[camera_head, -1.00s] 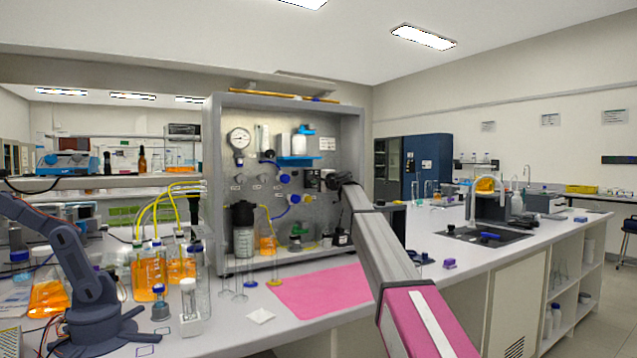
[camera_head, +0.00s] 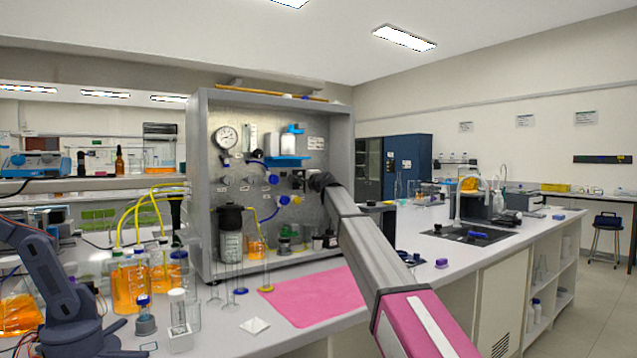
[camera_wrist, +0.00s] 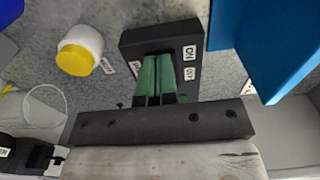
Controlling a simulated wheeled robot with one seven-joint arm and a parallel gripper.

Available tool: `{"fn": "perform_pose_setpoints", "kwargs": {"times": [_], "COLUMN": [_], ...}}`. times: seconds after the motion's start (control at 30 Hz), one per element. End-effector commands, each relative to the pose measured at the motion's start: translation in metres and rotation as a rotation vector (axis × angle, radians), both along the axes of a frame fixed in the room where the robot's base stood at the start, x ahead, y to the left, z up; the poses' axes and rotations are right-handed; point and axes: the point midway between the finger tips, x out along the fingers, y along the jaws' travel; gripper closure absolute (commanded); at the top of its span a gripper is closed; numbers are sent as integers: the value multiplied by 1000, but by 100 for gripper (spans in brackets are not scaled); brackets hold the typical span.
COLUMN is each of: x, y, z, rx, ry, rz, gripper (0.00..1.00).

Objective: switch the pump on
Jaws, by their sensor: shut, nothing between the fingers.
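The black switch box (camera_wrist: 187,35) with white ON and OFF labels is on the grey metal panel in the wrist view. My gripper (camera_wrist: 157,62) has its two green fingers together, empty, in front of the box's face. They cover much of that face, so the switch lever and its position are hidden. I cannot tell whether the fingertips touch it. In the head view my gripper end is at the right part of the rig panel (camera_head: 228,110), and my wrist hides most of the switch area. I cannot clearly make out the pump.
A white knob with a yellow cap (camera_wrist: 80,50) sits left of the box, and a blue block (camera_wrist: 275,45) is close on the right. A pink mat (camera_head: 310,297) and glassware with orange liquid (camera_head: 130,285) are on the bench below.

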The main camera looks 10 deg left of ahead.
Motion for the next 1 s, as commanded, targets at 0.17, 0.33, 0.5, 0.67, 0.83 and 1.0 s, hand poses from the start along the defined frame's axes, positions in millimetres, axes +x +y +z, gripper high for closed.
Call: {"fn": "perform_pose_setpoints", "kwargs": {"times": [0.17,0.33,0.5,0.67,0.83,1.0], "x": [6,8,10,10,10,10], "y": [15,16,16,16,16,16], "z": [5,6,7,7,8,8], "rx": [4,5,6,7,7,8], "ry": [1,0,0,0,-2,-3], "rz": [11,11,11,10,10,9], "gripper": [100,100,100,100,100,100]}}
